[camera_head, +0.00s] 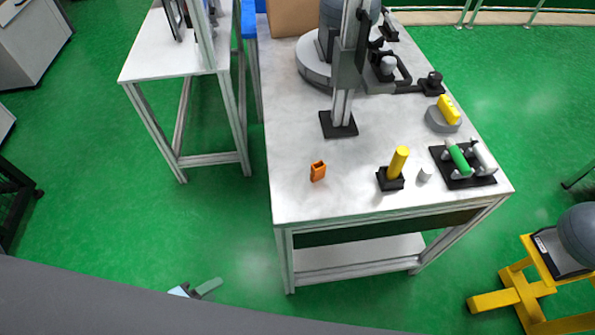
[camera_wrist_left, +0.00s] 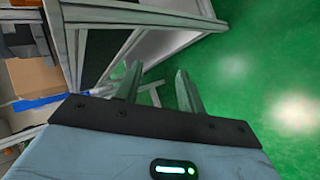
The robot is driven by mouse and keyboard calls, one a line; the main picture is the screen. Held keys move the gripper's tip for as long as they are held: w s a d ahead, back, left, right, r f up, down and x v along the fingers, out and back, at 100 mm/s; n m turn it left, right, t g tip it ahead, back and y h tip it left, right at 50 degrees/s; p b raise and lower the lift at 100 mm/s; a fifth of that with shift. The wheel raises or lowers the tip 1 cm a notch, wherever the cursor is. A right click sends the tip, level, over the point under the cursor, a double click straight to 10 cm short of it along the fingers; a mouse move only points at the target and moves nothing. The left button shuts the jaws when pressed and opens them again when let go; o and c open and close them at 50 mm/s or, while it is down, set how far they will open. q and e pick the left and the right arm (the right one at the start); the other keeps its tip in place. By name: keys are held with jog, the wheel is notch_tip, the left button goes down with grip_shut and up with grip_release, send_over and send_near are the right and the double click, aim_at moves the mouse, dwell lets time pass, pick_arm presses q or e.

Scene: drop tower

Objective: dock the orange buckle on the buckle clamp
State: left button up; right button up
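The orange buckle (camera_head: 318,172) stands on the white table (camera_head: 290,195), near its front left edge. I cannot tell for sure which fixture is the buckle clamp; a black fixture with a grey round part (camera_head: 388,68) is at the back right of the table. My left gripper (camera_head: 209,286) is low over the green floor, left of the table and well apart from the buckle, partly hidden at the bottom edge. In the left wrist view its two fingers (camera_wrist_left: 158,72) are spread with nothing between them. The buckle is not visible there. My right gripper is not in view.
A vertical column on a black base (camera_head: 338,124) stands behind the buckle. To the right are a yellow cylinder in a black holder (camera_head: 398,163), a small white cylinder (camera_head: 425,174), and a black tray with a green cylinder (camera_head: 459,158). The tabletop around the buckle is clear.

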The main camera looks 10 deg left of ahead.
pick_arm(q)
jog(key=s+d+f+m+g+y, duration=0.1)
jog(key=s+f+m, duration=0.2)
jog(key=s+m, duration=0.3)
jog(key=s+d+f+m+y, duration=0.1)
jog(key=s+f+m+y, duration=0.1)
jog(key=s+m, duration=0.5)
jog(key=shift+s+d+f+g, duration=0.2)
jog(key=shift+s+f+g, duration=0.2)
jog(key=shift+s+f, duration=0.6)
jog(key=shift+s+a+r, duration=0.15)
jog(key=shift+r, duration=0.05)
